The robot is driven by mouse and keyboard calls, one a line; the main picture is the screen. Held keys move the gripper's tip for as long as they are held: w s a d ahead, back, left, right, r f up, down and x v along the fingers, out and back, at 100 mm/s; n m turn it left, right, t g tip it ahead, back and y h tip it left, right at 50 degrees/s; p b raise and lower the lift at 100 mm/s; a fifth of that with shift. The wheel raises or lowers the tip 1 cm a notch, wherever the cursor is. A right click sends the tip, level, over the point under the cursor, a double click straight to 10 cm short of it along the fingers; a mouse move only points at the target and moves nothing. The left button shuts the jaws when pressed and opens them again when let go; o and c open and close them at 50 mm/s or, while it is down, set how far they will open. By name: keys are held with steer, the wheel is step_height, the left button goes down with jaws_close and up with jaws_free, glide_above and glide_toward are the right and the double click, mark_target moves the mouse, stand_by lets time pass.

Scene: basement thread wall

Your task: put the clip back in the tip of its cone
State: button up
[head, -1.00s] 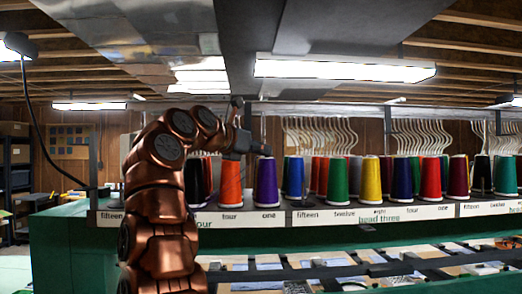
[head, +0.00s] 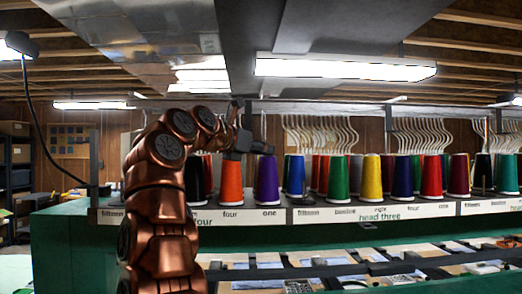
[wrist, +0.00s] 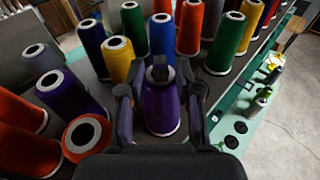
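A purple thread cone (wrist: 162,108) stands upright between the two fingers of my gripper (wrist: 160,98) in the wrist view. A small dark piece, which looks like the clip (wrist: 158,73), is at the cone's pale tip. I cannot tell how deep it sits. The fingers are spread to either side of the cone and look open, with no clear grip on it. In the head view my gripper (head: 246,142) is at the top of the purple cone (head: 266,182) above the "one" label. The clip cannot be made out there.
Other cones crowd close: a yellow cone (wrist: 118,62), a blue cone (wrist: 162,38) and a second purple cone (wrist: 68,98). A red-orange cone (wrist: 86,134) is tilted towards the wrist camera. A green ledge (wrist: 236,118) with small dark discs runs along the right. White hangers (head: 320,134) hang behind.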

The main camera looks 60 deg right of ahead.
steer(key=shift+o, duration=0.7)
steer(key=shift+a, duration=0.1)
steer(key=v, duration=1.2)
